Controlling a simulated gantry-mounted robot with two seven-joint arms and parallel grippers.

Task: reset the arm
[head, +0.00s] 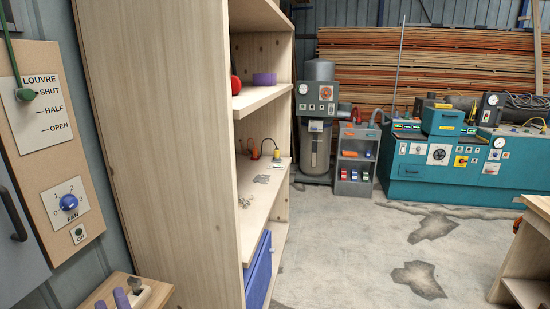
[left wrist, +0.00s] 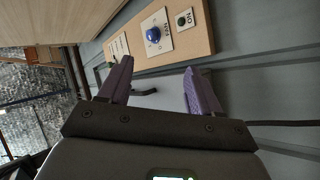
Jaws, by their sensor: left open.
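My left gripper (left wrist: 158,68) is open in the left wrist view, with its two purple fingers spread apart and nothing between them. Beyond the fingers are the control board (left wrist: 190,38) and the grey wall. In the head view, the purple fingers of my left gripper (head: 111,301) show only in small part at the bottom left edge, below the board and beside the tall shelf unit. The rest of that arm is out of the picture. My right gripper is in neither view.
The board (head: 88,152) has a green louvre lever (head: 24,94) at SHUT, a blue fan knob (head: 69,202) and an ON button (head: 78,232). The tall wooden shelf unit (head: 160,140) stands close on the right. The floor (head: 350,240) beyond is mostly clear.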

